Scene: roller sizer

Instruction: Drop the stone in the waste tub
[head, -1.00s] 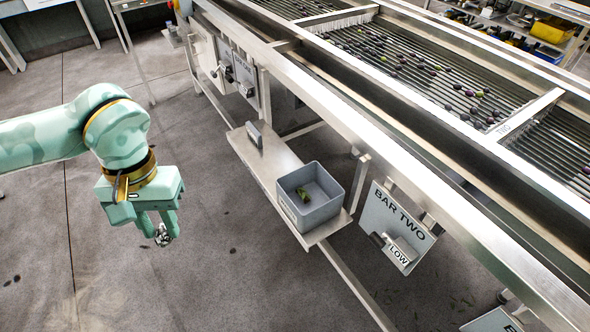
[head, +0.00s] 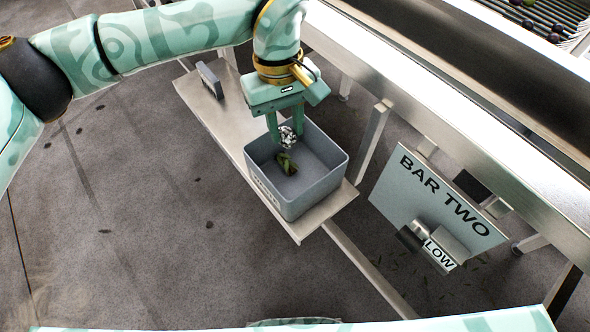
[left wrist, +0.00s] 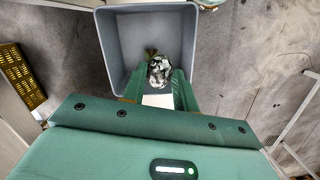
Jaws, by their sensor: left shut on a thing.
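The stone (head: 288,136) is a speckled grey and white lump between the fingertips of my left gripper (head: 287,128). The gripper is shut on it and points down over the grey waste tub (head: 318,196). In the left wrist view the stone (left wrist: 159,71) shows against the tub's inside, with the tub's walls (left wrist: 104,45) around it. The tub stands on a metal shelf. A green leafy scrap (head: 287,164) lies on its floor, just below the stone in the head view. My right gripper does not show.
The metal shelf (head: 218,122) carries a small grey upright block (head: 210,80) behind the tub. The sizer's steel frame (head: 440,95) runs along the right, with a "BAR TWO" plate (head: 430,205) and lever below it. Open floor (head: 150,230) lies to the left.

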